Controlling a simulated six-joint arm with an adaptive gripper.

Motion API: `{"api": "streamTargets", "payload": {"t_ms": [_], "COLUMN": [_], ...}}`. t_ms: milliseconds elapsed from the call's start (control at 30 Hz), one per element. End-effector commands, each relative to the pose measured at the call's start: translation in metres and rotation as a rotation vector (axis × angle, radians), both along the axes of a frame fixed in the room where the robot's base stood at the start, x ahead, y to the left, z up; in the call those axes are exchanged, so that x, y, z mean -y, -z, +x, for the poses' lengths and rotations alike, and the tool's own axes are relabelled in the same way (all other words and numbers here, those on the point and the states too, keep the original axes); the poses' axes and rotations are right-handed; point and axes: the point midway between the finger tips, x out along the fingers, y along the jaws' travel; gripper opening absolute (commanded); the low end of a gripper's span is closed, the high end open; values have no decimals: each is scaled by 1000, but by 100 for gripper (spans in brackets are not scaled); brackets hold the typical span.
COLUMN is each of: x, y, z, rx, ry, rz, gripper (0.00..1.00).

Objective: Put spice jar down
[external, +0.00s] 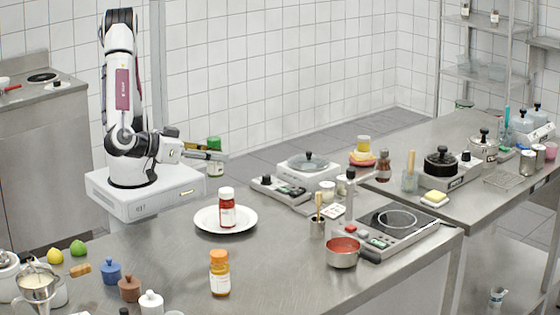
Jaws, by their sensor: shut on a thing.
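A spice jar with a green cap (214,143) is held upright in my gripper (216,155), left of the middle of the external view. The fingers are shut around the jar and hide part of its middle. The jar appears to be up in the air, above and behind the white plate (203,222). A spice jar with a white cap and red contents (227,211) stands on that plate. A spice jar with an orange cap (219,275) stands on the steel counter (290,262) in front of the plate.
A red-filled saucepan (342,256), a hot plate (398,222) and a scale (313,172) stand to the right. Small pots, a lemon (55,257) and a lime (78,248) are at the front left. Bare counter lies around the orange-capped jar.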

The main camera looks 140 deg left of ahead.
Motion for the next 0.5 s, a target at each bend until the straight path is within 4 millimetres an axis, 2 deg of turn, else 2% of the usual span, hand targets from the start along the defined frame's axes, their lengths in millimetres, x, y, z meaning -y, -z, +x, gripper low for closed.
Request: {"api": "streamTargets", "payload": {"t_ms": [267, 500], "x": [0, 0], "y": [5, 31], "z": [0, 0], "rx": [-2, -4], "ry": [2, 2], "rz": [2, 3], "gripper": [4, 4]}}
